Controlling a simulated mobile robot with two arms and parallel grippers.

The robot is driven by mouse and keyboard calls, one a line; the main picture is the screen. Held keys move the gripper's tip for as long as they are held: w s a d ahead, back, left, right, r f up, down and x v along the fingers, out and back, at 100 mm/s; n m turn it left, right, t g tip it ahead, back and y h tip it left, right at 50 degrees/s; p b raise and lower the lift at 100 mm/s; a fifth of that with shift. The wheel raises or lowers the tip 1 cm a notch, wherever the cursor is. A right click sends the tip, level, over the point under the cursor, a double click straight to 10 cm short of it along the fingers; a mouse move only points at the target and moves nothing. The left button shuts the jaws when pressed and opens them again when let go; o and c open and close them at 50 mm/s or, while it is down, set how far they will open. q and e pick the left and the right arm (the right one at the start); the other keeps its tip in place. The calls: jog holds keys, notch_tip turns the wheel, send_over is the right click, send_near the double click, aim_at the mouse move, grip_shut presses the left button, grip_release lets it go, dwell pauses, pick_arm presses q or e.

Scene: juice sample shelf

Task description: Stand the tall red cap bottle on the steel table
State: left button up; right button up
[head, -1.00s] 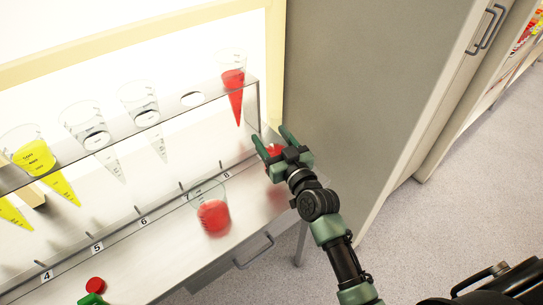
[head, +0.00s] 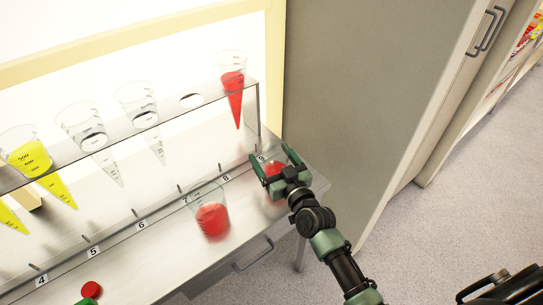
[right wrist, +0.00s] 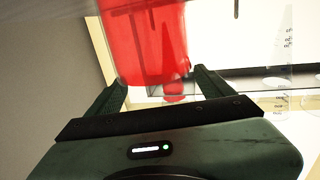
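A red bottle (head: 275,168) is upright at the right end of the steel table (head: 318,180), near label 9. My right gripper (head: 270,155) has its fingers spread on either side of it. In the right wrist view the red body (right wrist: 150,45) fills the space beyond my fingers (right wrist: 160,85), with a thin gap at the right finger. Its cap is not visible. Its base looks on or very near the table, partly hidden by the gripper.
A clear cup with red juice (head: 212,220) stands to the left. A red cap (head: 91,289) on something green shows at the bottom left edge. A rack (head: 210,101) of cones, one with red juice (head: 233,80), runs behind. A grey cabinet (head: 350,100) stands close on the right.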

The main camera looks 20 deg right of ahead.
jog(key=s+d, duration=0.1)
jog(key=s, duration=1.1)
jog(key=shift+d+r, duration=0.2)
jog(key=shift+d, duration=0.2)
